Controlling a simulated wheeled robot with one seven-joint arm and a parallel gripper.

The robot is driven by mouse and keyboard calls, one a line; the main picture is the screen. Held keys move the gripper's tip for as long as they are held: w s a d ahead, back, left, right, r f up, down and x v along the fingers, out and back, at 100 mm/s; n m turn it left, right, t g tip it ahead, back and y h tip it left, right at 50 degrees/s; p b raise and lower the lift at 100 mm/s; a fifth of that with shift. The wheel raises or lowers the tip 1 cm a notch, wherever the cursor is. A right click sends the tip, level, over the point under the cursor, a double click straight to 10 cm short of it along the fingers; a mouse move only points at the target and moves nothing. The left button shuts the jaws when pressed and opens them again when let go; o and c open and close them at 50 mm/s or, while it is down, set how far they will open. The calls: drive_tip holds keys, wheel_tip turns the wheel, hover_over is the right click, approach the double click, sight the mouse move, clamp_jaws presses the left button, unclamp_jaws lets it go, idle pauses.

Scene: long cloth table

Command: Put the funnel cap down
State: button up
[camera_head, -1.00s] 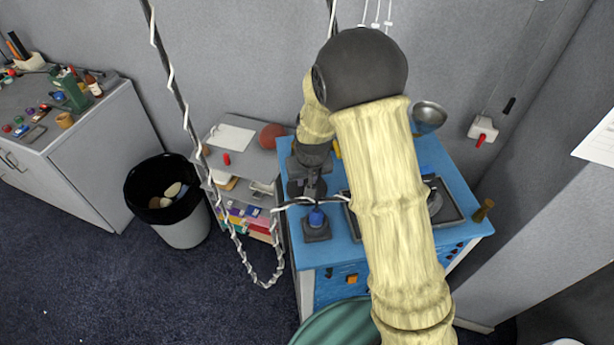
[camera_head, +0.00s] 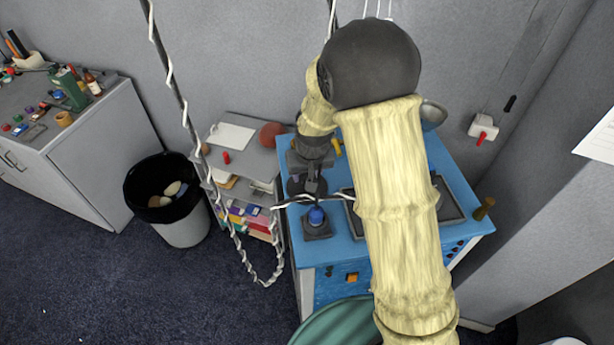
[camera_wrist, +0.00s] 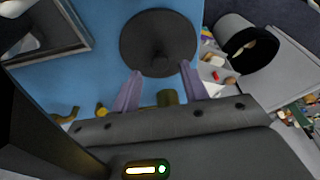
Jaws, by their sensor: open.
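The funnel cap appears to be the dark round disc (camera_wrist: 150,28) with a small central knob, seen over the blue tabletop in the wrist view. In the head view its dark disc (camera_head: 294,187) is partly hidden below my gripper (camera_head: 312,182), near the left side of the blue table (camera_head: 350,250). My gripper (camera_wrist: 160,69) is open, its two pale purple fingers apart on either side of the knob's line. Nothing is visibly held between them. I cannot tell whether the fingertips touch the knob.
A blue-topped piece on a dark square base (camera_head: 317,228) stands in front of the disc. A dark-framed tray (camera_head: 450,205) lies to the right, partly behind my arm. A shelf unit (camera_head: 240,150) and a black-rimmed bin (camera_head: 180,225) stand to the left. A cable hangs near the table's left edge.

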sight(310, 196)
drive_tip(key=b+v, duration=0.1)
drive_tip(key=v, duration=0.8)
drive_tip(key=shift+r+b, duration=0.35)
drive_tip(key=shift+r, duration=0.05)
drive_tip(key=shift+s+f, duration=0.1)
drive_tip(key=shift+s, duration=0.05)
